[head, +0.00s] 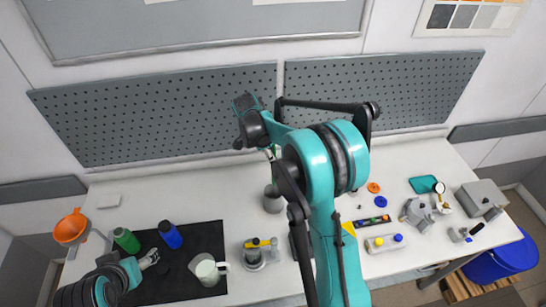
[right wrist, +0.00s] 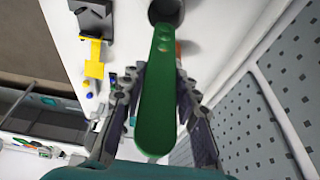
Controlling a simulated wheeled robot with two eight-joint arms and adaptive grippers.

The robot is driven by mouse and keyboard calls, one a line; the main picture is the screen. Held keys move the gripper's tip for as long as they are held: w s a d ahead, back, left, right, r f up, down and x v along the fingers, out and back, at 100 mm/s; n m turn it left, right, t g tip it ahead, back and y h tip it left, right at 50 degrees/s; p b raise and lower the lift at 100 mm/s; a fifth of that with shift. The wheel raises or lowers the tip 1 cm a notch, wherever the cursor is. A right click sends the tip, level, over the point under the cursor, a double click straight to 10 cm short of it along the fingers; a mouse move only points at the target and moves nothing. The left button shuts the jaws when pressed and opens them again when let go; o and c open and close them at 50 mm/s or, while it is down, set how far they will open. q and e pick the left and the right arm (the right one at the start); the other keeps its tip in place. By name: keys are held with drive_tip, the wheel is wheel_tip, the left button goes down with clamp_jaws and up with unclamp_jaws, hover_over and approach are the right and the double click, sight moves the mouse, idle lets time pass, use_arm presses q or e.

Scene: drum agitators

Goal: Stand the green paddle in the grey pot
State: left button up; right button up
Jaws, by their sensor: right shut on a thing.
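The green paddle (right wrist: 156,115) is long and flat, with several holes near its far end. My right gripper (right wrist: 157,85) is shut on it, with a finger on each side. In the right wrist view, the holed end reaches to the dark grey pot (right wrist: 180,10); I cannot tell how deep it sits inside. In the head view the grey pot (head: 272,203) stands upright on the table, just below my right gripper, which is mostly hidden by my arm. My left gripper (head: 150,259) is low at the left, above the black mat; its jaw opening is unclear.
The black mat (head: 205,240) holds a green bottle (head: 126,240), a blue bottle (head: 170,234) and a white mug (head: 207,270). A yellow-and-grey device (head: 255,257) stands right of it. Pegboards (head: 160,115) line the back. Small parts and a grey box (head: 482,195) fill the right.

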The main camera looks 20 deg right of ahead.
drive_tip(key=shift+f+b, duration=3.95)
drive_tip(key=shift+f, duration=1.6)
drive_tip(key=o, duration=1.2)
drive_tip(key=shift+o, duration=0.2)
drive_tip(key=v, duration=1.2)
